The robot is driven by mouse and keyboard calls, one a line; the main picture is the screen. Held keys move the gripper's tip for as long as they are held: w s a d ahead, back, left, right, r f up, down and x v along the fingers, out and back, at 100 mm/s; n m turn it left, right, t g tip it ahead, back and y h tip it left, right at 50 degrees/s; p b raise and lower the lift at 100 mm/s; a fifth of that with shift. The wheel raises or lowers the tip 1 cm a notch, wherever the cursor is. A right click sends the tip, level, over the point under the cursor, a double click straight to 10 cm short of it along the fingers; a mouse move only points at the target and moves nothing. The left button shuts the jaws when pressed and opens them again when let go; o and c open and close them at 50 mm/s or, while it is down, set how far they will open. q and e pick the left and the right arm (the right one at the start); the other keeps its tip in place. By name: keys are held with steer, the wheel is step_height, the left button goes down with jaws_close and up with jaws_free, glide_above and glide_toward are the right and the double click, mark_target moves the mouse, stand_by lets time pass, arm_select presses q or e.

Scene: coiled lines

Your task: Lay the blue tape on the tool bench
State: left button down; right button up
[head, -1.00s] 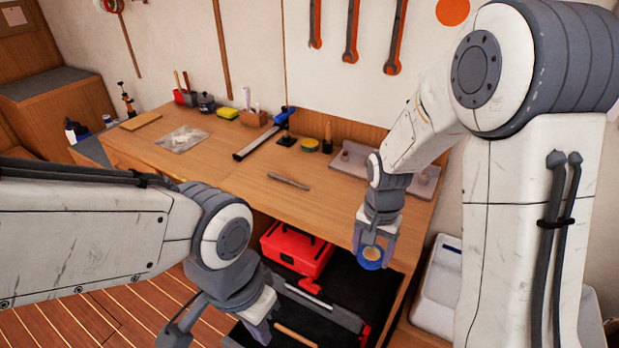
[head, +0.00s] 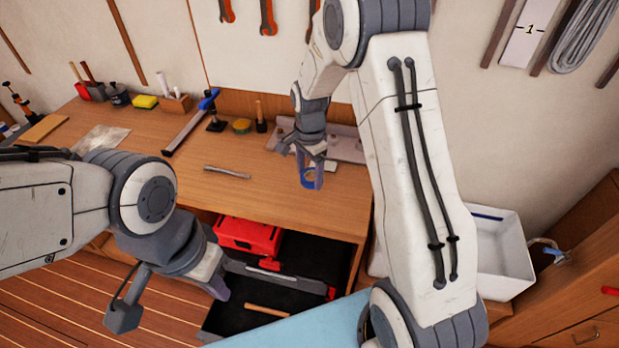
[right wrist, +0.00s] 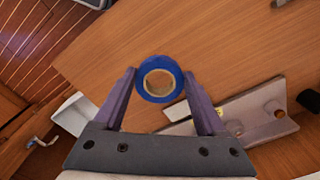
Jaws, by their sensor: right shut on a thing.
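The blue tape (head: 308,177) is a roll with a tan core. My right gripper (head: 305,175) is shut on it, over the right part of the wooden tool bench (head: 255,195). In the right wrist view the tape (right wrist: 177,91) sits between the two fingertips (right wrist: 160,82), with bare bench wood beyond it. I cannot tell whether the tape touches the bench top. My left gripper (head: 170,305) is open and empty, in front of the bench and left of the open drawer.
A metal bracket (head: 345,145) lies behind the tape. A thin grey tool (head: 227,172) lies mid-bench, and a blue-ended clamp (head: 190,125) lies farther left. Below, the open drawer (head: 290,290) holds a red toolbox (head: 248,236). A white sink (head: 503,255) is at right.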

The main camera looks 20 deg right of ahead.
mark_target(311, 191)
steer(key=shift+w+d+f, duration=0.2)
steer(key=shift+w, duration=0.15)
steer(key=shift+f, duration=0.25)
step_height(311, 191, down, 3)
steer(key=shift+f+p, duration=0.15)
steer(key=shift+p, duration=0.5)
steer(key=shift+f, duration=0.2)
steer(key=shift+f, duration=0.2)
steer(key=o, duration=1.3)
steer(key=shift+c, duration=0.2)
steer(key=shift+r, duration=0.1)
